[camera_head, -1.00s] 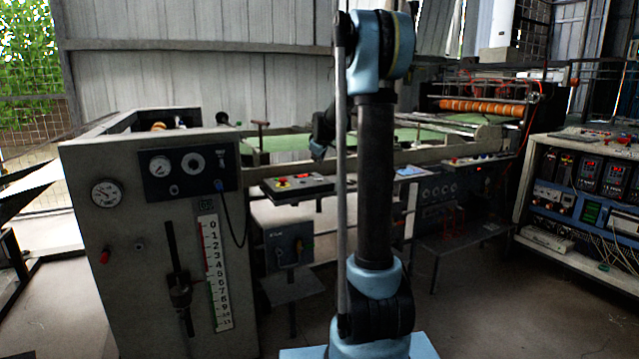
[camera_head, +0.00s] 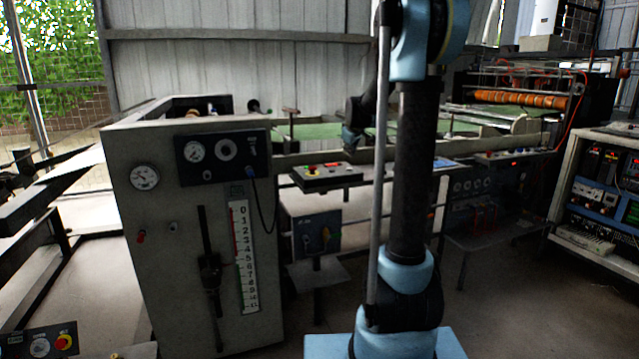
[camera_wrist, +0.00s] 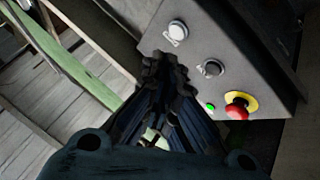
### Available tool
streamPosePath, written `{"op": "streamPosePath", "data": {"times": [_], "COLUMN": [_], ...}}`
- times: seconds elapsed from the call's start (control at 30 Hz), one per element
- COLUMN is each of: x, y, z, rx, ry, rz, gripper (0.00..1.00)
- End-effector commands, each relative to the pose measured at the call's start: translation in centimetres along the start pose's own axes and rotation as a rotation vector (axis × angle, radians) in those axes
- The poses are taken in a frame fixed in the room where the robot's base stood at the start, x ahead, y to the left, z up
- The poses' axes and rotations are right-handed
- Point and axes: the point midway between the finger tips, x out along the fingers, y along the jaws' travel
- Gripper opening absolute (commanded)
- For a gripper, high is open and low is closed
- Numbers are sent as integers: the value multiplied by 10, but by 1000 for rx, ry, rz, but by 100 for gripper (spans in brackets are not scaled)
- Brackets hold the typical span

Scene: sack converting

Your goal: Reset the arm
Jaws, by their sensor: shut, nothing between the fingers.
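My gripper (camera_wrist: 165,68) shows in the wrist view with its dark fingers together and nothing between them. Its tips lie over the left edge of a grey control box (camera_wrist: 190,52), apart from its buttons as far as I can tell; contact cannot be judged. The box carries a white button (camera_wrist: 177,31), a dark knob (camera_wrist: 211,68), a lit green lamp (camera_wrist: 210,106) and a red stop button (camera_wrist: 238,108) on a yellow ring. In the head view my arm stands upright right of centre, and its dark wrist end (camera_head: 355,125) is partly hidden behind it.
A grey machine cabinet (camera_head: 165,235) with gauges and a number scale stands at left. A long machine bed with green sheets (camera_head: 320,132) runs behind my arm. An instrument rack (camera_head: 575,175) stands at right. A small panel (camera_head: 40,343) is at the lower left.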

Motion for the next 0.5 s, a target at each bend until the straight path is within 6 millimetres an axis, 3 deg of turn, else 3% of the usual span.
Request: {"op": "streamPosePath", "data": {"times": [0.1, 0.5], "x": [-31, -116], "y": [-22, -104], "z": [28, 126], "rx": [55, 246], "ry": [-34, -163], "rz": [-27, -110], "gripper": [0, 0]}}
